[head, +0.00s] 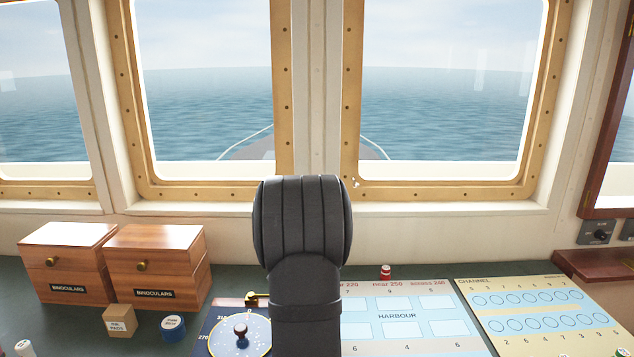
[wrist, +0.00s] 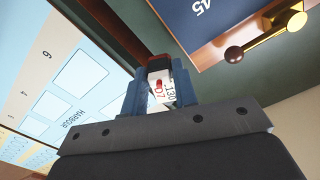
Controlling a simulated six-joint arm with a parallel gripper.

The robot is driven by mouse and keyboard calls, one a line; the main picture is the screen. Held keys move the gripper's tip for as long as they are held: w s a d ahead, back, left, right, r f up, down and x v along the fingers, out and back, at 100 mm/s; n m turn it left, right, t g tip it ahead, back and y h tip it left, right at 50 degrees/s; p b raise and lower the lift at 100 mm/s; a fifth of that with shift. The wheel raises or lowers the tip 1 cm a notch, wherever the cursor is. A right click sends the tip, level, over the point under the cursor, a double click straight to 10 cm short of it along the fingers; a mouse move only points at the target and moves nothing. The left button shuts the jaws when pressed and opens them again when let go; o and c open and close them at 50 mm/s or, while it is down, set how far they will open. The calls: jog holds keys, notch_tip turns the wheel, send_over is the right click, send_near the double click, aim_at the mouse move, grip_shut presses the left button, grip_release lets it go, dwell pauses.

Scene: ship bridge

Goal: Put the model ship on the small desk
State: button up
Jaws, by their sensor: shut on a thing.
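My gripper (wrist: 160,86) has its blue fingers shut on a small block (wrist: 162,90) in the wrist view. The block has a white label with "130" in black and "D7" in red, and a dark reddish end. I cannot tell whether it is the model ship. In the head view my arm hides the gripper and the held block. No clear model ship shows elsewhere. I cannot make out which surface is the small desk; a reddish-brown wooden ledge (head: 600,264) stands at the right edge of the head view.
Two wooden binocular boxes (head: 68,263) stand at the left of the dark green console top. A tan block (head: 119,321) and a blue round tin (head: 173,328) stand before them. A HARBOUR board (head: 400,331), a CHANNEL board (head: 535,316) and a red-topped piece (head: 385,272) are to the right.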

jog(key=s+d+m, duration=0.1)
jog(key=s+d, duration=0.1)
jog(key=d, duration=0.4)
jog(key=s+d+r+m, duration=0.1)
jog(key=s+d, duration=0.2)
jog(key=d, duration=0.4)
jog(key=s+d+r+m, duration=0.1)
jog(key=s+d, duration=0.2)
jog(key=d, duration=0.4)
jog(key=shift+d+r+m, duration=0.2)
jog(key=shift+d+m, duration=0.05)
jog(key=shift+m, duration=0.05)
jog(key=s+d+r+m, duration=0.2)
jog(key=s+d+m, duration=0.3)
jog(key=s+d, duration=0.7)
jog(key=shift+s+a+f, duration=0.1)
jog(key=shift+s+f, duration=0.05)
jog(key=shift+f, duration=0.95)
jog(key=shift+s+a+f, duration=0.1)
jog(key=shift+s+f, duration=0.1)
jog(key=shift+f, duration=0.9)
jog(key=shift+s+a+f, duration=0.1)
jog(key=shift+s+f, duration=0.05)
jog(key=shift+f, duration=0.95)
jog(key=shift+f, duration=0.3)
jog(key=o, duration=1.1)
